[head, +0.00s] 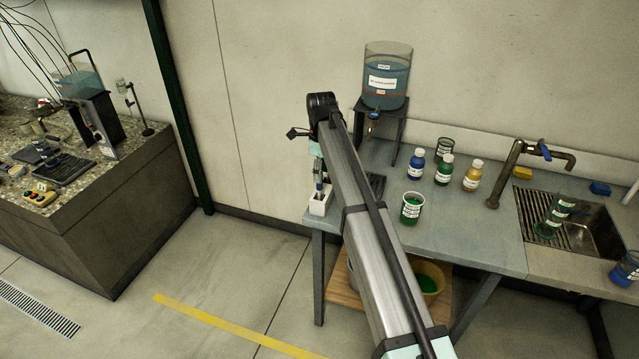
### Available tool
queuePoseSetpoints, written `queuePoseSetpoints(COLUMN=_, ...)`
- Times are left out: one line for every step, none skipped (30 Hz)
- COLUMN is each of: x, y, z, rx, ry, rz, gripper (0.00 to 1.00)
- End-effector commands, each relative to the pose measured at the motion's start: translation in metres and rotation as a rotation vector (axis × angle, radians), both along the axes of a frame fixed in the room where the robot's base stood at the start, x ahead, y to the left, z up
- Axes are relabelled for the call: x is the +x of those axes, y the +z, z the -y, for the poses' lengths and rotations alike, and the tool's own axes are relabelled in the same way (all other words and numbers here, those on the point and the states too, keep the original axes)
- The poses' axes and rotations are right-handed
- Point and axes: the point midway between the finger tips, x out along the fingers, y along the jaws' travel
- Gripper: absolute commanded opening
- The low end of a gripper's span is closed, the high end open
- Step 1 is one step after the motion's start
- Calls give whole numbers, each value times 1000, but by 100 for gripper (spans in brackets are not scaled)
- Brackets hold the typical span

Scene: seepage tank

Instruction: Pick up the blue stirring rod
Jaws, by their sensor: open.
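A small white holder (319,208) stands at the left end of the grey-blue bench. Slim dark and bluish upright parts show just above it. At this size I cannot tell the blue stirring rod apart from my gripper's fingers there. My gripper (320,183) points down over the holder, below the black wrist joint. It is open, and its fingertips are very small and partly lost against the holder. I cannot tell whether the fingers are around the rod or touching it.
My arm crosses the bench and hides part of it. Right of it stand a green-filled beaker (411,208), a blue bottle (416,164), a green bottle (443,169) and a yellow bottle (472,175). A water tank (387,75) on a dark stand is behind. A sink (590,229) is at right.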

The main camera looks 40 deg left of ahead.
Motion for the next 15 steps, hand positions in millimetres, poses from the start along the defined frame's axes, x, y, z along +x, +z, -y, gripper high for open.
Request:
queuePoseSetpoints(x=0, y=-1, z=0, rx=0, ry=0, rz=0, gripper=51)
queuePoseSetpoints(x=0, y=-2, z=0, rx=0, ry=0, rz=-1, gripper=51)
queuePoseSetpoints(x=1, y=-4, z=-1, rx=-1, ry=0, rz=-1, gripper=51)
queuePoseSetpoints(x=1, y=-7, z=-1, rx=-2, ry=0, rz=-2, gripper=51)
queuePoseSetpoints(x=1, y=-9, z=-1, rx=-2, ry=0, rz=-2, gripper=51)
queuePoseSetpoints(x=2, y=-12, z=-2, rx=-2, ry=0, rz=-2, gripper=51)
queuePoseSetpoints(x=2, y=-15, z=-3, rx=-2, ry=0, rz=-2, gripper=51)
queuePoseSetpoints(x=3, y=-19, z=-3, rx=-2, ry=0, rz=-2, gripper=51)
queuePoseSetpoints(x=3, y=-24, z=-4, rx=-3, ry=0, rz=-2, gripper=51)
queuePoseSetpoints(x=4, y=-28, z=-5, rx=-3, ry=0, rz=-2, gripper=51)
queuePoseSetpoints(x=4, y=-33, z=-4, rx=-3, ry=0, rz=-2, gripper=51)
queuePoseSetpoints(x=4, y=-39, z=-4, rx=-2, ry=0, rz=-2, gripper=51)
queuePoseSetpoints(x=3, y=-42, z=-4, rx=-2, ry=0, rz=-2, gripper=51)
queuePoseSetpoints(x=4, y=-45, z=-4, rx=-2, ry=0, rz=-2, gripper=51)
queuePoseSetpoints(x=4, y=-48, z=-4, rx=-2, ry=1, rz=-2, gripper=51)
